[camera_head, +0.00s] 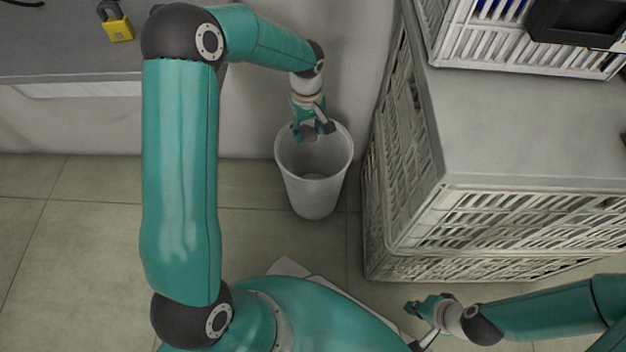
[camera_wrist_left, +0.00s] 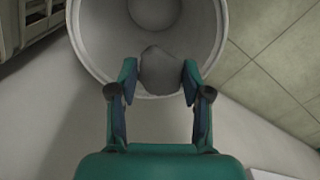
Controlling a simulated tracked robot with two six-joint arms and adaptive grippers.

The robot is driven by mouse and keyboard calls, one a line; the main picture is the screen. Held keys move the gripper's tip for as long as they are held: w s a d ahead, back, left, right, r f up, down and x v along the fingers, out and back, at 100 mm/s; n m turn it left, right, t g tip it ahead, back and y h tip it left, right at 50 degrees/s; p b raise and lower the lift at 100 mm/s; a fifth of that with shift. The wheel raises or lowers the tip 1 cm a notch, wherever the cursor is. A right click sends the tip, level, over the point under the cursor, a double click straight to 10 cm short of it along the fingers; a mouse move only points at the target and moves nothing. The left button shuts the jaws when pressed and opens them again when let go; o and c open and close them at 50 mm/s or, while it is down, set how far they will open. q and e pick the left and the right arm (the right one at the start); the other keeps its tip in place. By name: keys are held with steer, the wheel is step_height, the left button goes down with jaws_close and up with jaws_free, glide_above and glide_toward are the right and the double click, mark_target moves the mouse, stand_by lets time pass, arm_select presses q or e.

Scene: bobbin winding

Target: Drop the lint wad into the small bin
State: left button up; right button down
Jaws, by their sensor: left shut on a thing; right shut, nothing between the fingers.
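The lint wad (camera_wrist_left: 161,72) is a grey, rounded lump between the fingertips of my left gripper in the left wrist view. My left gripper (camera_head: 315,131) is shut on it, over the rim of the small bin at its back side in the head view. The wad cannot be made out clearly in the head view. The small bin (camera_head: 314,190) is a white, round, open-topped bin standing on the floor; it also shows below the wad in the left wrist view (camera_wrist_left: 91,40). My right gripper (camera_head: 424,318) is shut and empty, low at the lower right, away from the bin.
A stack of white slatted crates (camera_head: 500,228) stands close to the right of the bin. A grey worktop (camera_head: 60,52) with a yellow padlock (camera_head: 118,29) is at the upper left. The tiled floor (camera_head: 75,240) left of the bin is clear.

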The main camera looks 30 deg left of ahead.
arm_select(q)
steer(key=shift+f, duration=0.3)
steer(key=o, duration=0.8)
steer(key=shift+w+r, duration=0.1)
steer(key=shift+r, duration=0.05)
step_height(320, 180, up, 12)
steer(key=shift+f, duration=0.15)
stand_by(0.3)
